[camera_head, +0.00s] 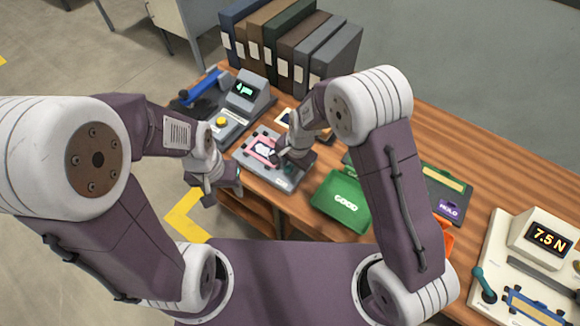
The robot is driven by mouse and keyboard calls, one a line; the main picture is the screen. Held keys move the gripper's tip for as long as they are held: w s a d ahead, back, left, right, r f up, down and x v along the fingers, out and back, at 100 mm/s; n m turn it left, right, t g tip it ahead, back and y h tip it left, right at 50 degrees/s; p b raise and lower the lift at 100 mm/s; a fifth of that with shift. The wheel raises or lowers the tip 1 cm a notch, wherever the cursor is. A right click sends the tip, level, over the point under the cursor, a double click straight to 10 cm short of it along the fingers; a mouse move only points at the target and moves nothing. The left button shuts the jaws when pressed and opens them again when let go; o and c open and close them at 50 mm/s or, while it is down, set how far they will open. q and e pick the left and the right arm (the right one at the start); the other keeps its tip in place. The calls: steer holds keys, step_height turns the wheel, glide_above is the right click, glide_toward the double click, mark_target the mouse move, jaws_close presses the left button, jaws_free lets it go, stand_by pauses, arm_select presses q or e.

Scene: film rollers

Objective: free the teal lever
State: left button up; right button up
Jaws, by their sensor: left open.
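The teal lever (485,284) stands tilted on a cream test device (487,246) at the lower right of the table. Nothing of mine touches it, and both grippers are far to its left. My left gripper (222,198) is open beside the table's front left edge. My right gripper (284,157) is over a grey fixture (266,176) with a pink-edged piece on it. Its fingertips are too small and dark to tell whether they are open or shut, or touch the piece.
A display on the device reads 7.5 N, and a blue part (537,309) sits at its front. A green GOOD tray (342,204) and a HOLD tray (446,190) lie between. Binders (290,45) stand at the back beside a console (247,94).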

jaws_close()
stand_by(1.2)
